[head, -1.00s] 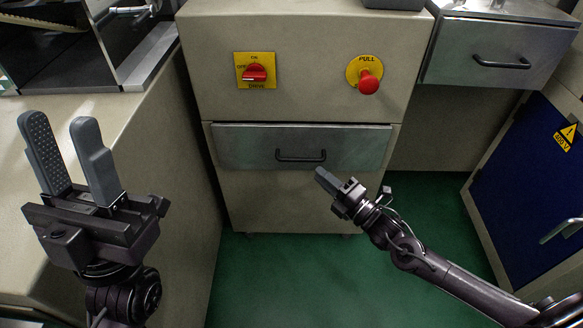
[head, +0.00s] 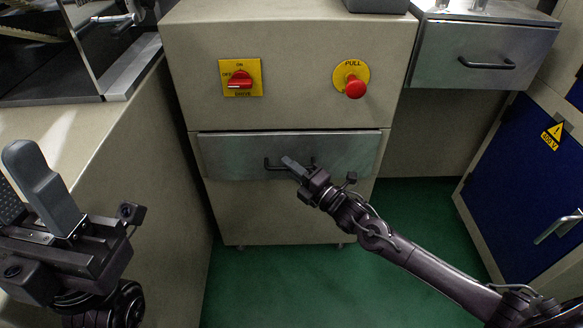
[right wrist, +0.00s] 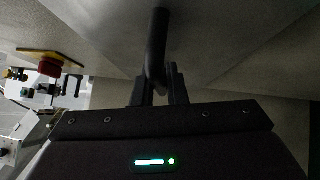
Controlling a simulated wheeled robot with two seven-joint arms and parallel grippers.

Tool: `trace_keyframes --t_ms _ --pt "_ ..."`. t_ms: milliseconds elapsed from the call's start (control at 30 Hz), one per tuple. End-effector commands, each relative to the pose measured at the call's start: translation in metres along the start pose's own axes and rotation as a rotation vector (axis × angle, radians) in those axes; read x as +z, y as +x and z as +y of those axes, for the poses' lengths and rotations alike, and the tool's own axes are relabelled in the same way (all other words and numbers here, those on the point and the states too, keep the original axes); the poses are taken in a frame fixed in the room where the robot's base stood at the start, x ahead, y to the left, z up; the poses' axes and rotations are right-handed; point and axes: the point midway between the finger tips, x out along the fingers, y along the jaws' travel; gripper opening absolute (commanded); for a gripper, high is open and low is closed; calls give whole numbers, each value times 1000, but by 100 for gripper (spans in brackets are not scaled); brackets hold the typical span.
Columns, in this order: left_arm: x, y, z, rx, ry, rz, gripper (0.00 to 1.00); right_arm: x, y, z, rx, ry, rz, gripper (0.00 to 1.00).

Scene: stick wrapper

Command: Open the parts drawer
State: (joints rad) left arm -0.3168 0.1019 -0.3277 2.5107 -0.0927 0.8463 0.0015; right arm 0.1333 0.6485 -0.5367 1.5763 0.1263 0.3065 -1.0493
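The grey metal drawer (head: 225,160) in the middle of the beige cabinet is closed, its front flush with the cabinet. Its dark bar handle (head: 268,165) is partly hidden by my right gripper (head: 287,161). In the right wrist view, the handle (right wrist: 158,45) runs down between the two close-set fingers of the right gripper (right wrist: 158,85), which appear shut on it. My left gripper (head: 22,185) is at the left edge of the head view, fingers apart and empty, partly cut off.
Above the drawer are a red rotary switch (head: 240,79) and a red PULL button (head: 355,87). Another closed grey drawer (head: 480,55) is at upper right. A blue cabinet door (head: 520,155) stands at right. Green floor (head: 270,285) in front of the drawer is clear.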

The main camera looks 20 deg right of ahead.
Motion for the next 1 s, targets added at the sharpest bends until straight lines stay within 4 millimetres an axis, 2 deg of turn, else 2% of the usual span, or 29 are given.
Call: trace_keyframes --t_ms 100,567,933,967,1000 --pt "0 0 0 0 0 0 36 0 0 0 0 0 0 0" --pt "0 3 0 0 0 1 36 -2 -3 1 -1 1 0 0" --pt "-2 14 -2 -13 -2 -18 36 -21 -22 8 -3 2 1 0" --pt "8 10 -2 -17 -3 -72 36 -24 -24 8 -3 2 1 0" --pt "31 2 -2 -22 -6 -194 36 -27 -27 9 -3 2 2 0"
